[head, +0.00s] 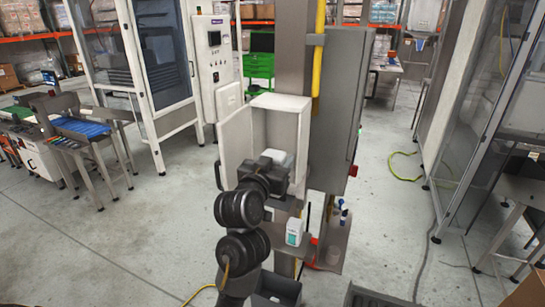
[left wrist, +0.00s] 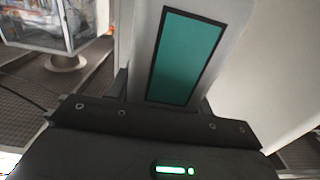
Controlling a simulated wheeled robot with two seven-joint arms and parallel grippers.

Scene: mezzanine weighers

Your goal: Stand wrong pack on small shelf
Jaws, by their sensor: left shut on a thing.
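My left gripper (head: 272,172) is shut on a white pack (head: 281,158), at the open front of a white wall cabinet (head: 283,102) on the column. Most of the pack is hidden behind the gripper in the head view. In the left wrist view the held pack (left wrist: 205,20) shows a teal panel with a dark border, between the fingers of the gripper (left wrist: 165,100). A small shelf (head: 331,255) juts from the column below the cabinet. A second white pack with a teal label (head: 294,232) stands at its left side. My right gripper is not in view.
The cabinet door (head: 233,140) hangs open to the left. Small bottles (head: 342,214) are by the small shelf's back right. A grey crate (head: 277,287) is low in front. A conveyor (head: 80,127) stands far left. Open floor lies right of the column.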

